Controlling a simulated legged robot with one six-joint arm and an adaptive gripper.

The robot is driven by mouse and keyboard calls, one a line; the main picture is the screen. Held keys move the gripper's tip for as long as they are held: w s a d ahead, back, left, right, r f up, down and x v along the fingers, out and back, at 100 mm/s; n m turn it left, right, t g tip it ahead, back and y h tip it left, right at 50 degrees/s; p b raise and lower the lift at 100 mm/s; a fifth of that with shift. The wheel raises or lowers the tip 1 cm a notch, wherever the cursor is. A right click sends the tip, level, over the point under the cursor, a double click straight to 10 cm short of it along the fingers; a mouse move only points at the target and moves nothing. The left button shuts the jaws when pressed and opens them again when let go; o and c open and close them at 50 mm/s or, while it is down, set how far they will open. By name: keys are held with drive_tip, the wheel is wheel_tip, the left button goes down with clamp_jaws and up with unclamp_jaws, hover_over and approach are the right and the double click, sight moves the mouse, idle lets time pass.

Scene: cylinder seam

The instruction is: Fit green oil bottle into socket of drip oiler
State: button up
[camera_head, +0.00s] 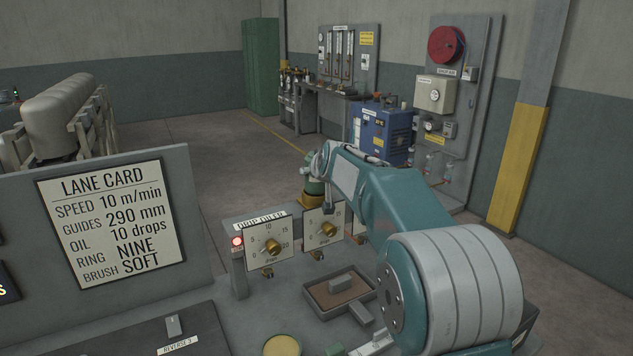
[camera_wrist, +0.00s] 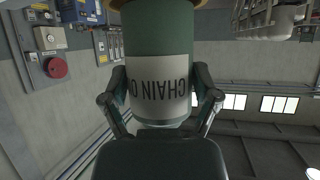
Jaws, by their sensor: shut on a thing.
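The green oil bottle (camera_wrist: 157,38) fills the middle of the wrist view, with a white label reading "CHAIN O…". The two fingers of my gripper (camera_wrist: 160,92) are shut on it, one on each side of the label. In the head view the bottle (camera_head: 314,187) shows as a small green patch beneath my wrist, above a brass-coloured ring (camera_head: 308,202) behind the dials. The drip oiler (camera_head: 262,223) has several square dial plates with brass knobs. A brass edge shows at the wrist view's top. Whether the bottle is seated or just above the ring, I cannot tell.
A lane card board (camera_head: 115,215) stands at left. A brown-lined tray (camera_head: 338,293) lies in front of the dials, and a yellow round lid (camera_head: 282,346) is at the bottom edge. A red lamp (camera_head: 237,242) glows at the oiler's left end. My arm hides the oiler's right side.

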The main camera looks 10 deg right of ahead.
sight(319, 182)
drive_tip(key=f, duration=0.3)
drive_tip(key=shift+s+f, duration=0.1)
drive_tip(key=shift+s, duration=0.1)
drive_tip(key=o, duration=1.1)
drive_tip(key=shift+f, duration=0.1)
drive_tip(key=shift+w, duration=0.1)
drive_tip(key=shift+r, duration=0.25)
drive_tip(key=shift+s+r, duration=0.15)
drive_tip(key=shift+s, duration=0.15)
drive_tip(key=v, duration=1.1)
drive_tip(key=shift+r, duration=0.25)
drive_tip(key=shift+s, duration=0.2)
